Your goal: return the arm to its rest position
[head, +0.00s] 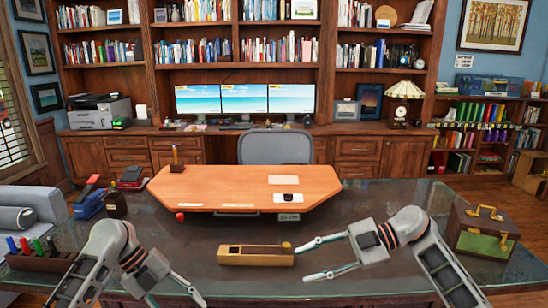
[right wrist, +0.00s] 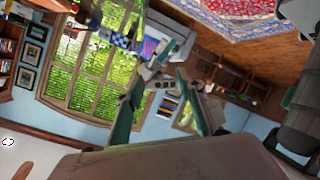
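My right gripper (head: 303,263) reaches in from the right in the head view. Its two fingers are spread apart, with nothing between them, just right of a wooden box-like block (head: 238,256). I cannot tell whether the fingers touch the block. The right wrist view also shows the parted fingers of this gripper (right wrist: 165,115), turned toward a window and the room. My left gripper (head: 188,292) is low at the left of the head view, above the glass tabletop. One finger shows and the rest is cut off or hidden, so its opening is unclear.
A brown and green case (head: 482,232) stands at the right.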

